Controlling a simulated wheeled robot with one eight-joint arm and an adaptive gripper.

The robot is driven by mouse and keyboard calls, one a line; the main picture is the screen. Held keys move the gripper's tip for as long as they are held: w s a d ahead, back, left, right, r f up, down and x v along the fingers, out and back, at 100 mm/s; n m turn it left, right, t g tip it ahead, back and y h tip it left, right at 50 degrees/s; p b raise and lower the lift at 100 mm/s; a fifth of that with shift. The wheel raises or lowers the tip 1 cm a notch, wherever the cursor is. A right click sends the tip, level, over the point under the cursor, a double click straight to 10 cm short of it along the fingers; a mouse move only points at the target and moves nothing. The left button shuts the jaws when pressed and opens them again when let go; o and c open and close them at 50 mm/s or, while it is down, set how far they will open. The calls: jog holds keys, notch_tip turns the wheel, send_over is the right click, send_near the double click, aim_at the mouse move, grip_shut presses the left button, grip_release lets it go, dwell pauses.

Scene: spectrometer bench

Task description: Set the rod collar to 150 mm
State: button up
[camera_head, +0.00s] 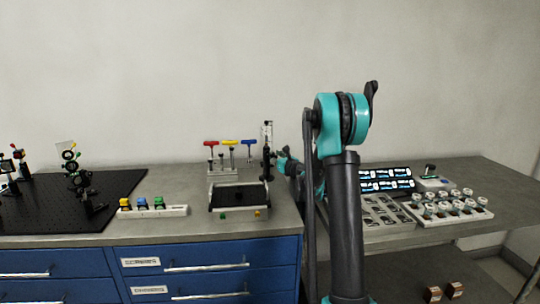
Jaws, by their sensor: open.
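A thin upright rod assembly (267,132) stands at the back of the bench, right of the coloured T-handles. A dark piece surrounds its lower part; I cannot make out the rod collar, its scale or its height reading. My gripper (276,157) is small in this view, at the right side of the rod's lower part, pointing left. It looks open, and I cannot tell whether it touches the rod. My own teal and black arm hides the bench to the right of it.
T-handled tools (229,144) stand in a rack left of the rod. A black-topped tray (239,197) sits in front. A white block with coloured knobs (152,211) lies further left. Dark breadboard (75,205) holds optics mounts. Right bench carries screens (386,180) and a vial rack (452,211).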

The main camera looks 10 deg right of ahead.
jog(key=shift+x, duration=1.35)
grip_shut()
